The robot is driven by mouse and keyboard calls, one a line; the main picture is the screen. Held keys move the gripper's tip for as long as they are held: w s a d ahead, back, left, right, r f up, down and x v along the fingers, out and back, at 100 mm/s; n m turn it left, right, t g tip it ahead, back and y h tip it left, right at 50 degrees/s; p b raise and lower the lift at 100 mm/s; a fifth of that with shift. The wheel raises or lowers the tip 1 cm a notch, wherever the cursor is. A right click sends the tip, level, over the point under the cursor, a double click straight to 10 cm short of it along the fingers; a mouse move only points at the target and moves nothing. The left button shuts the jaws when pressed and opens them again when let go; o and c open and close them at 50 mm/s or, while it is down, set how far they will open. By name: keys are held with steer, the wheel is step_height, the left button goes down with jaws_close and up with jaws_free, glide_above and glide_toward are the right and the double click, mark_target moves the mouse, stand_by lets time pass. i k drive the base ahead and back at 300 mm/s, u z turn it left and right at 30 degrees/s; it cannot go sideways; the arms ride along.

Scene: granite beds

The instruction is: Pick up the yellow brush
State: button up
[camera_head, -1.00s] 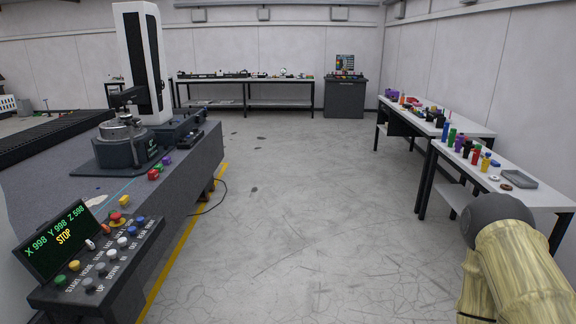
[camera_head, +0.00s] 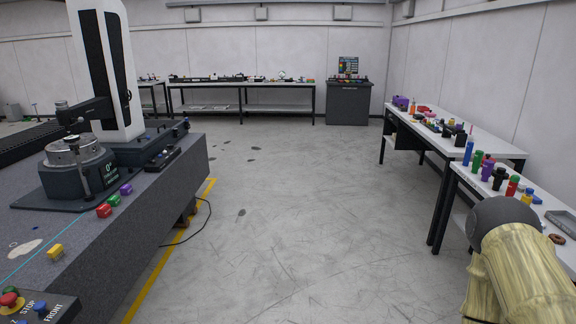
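I cannot make out a yellow brush for certain in the head view. A small yellow block-like object (camera_head: 55,252) lies on the granite bed (camera_head: 150,205) at the left. A small yellow and blue item (camera_head: 527,196) stands on the near right table (camera_head: 520,205); it is too small to tell what it is. My gripper is out of view. Only part of my arm shows at the lower right.
Red (camera_head: 104,210), green and purple blocks lie near the bed's edge. A measuring machine (camera_head: 105,70) stands on the bed. Two white tables with small items line the right wall. A cable (camera_head: 200,225) lies by the yellow floor line.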

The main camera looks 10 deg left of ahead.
mark_target(56, 251)
steer(key=u, duration=0.2)
steer(key=i, duration=1.65)
steer(key=u, duration=1.25)
steer(key=i, duration=0.95)
steer(key=u, duration=1)
